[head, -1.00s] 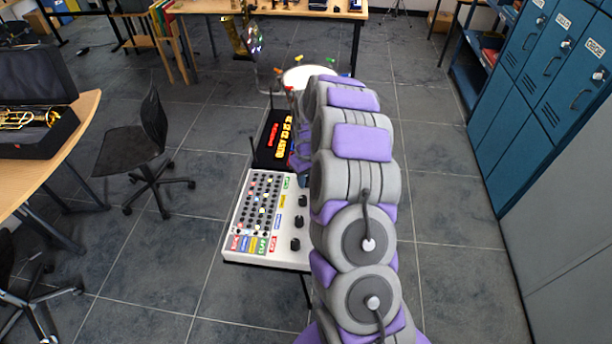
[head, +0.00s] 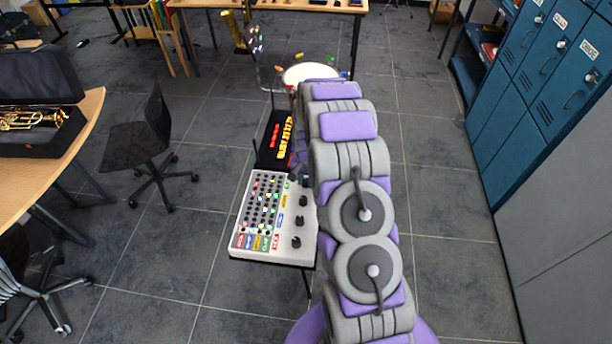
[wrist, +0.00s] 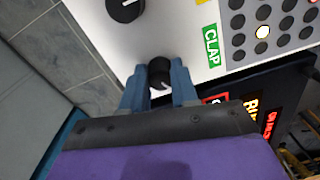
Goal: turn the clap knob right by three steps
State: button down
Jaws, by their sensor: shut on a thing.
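The clap knob (wrist: 160,72) is a round black knob in the wrist view, next to a green label reading CLAP (wrist: 211,46) on the white panel. My gripper (wrist: 160,85) has its two blue fingers on either side of this knob and is shut on it. In the head view the white drum machine panel (head: 262,245) stands left of my arm, with several black knobs down its right side. My gripper and the clap knob are mostly hidden by my arm there.
Another black knob (wrist: 125,8) sits beside the held one. Rows of small buttons (wrist: 262,32) lie right of the label. A black unit with red and yellow lit labels (head: 275,138) adjoins the panel. A chair (head: 150,140) stands left; lockers (head: 550,80) stand right.

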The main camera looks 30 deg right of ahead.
aim_at(307, 181)
jog(key=m+p, duration=0.1)
jog(key=m, duration=0.3)
jog(key=shift+w+r+m+p, duration=0.1)
jog(key=shift+m+p, duration=0.25)
jog(key=shift+m, duration=0.35)
jog(key=c, duration=0.9)
grip_release()
jog(key=shift+o, duration=0.2)
notch_tip(307, 181, up, 17)
jog(key=p, duration=0.1)
jog(key=shift+s, duration=0.2)
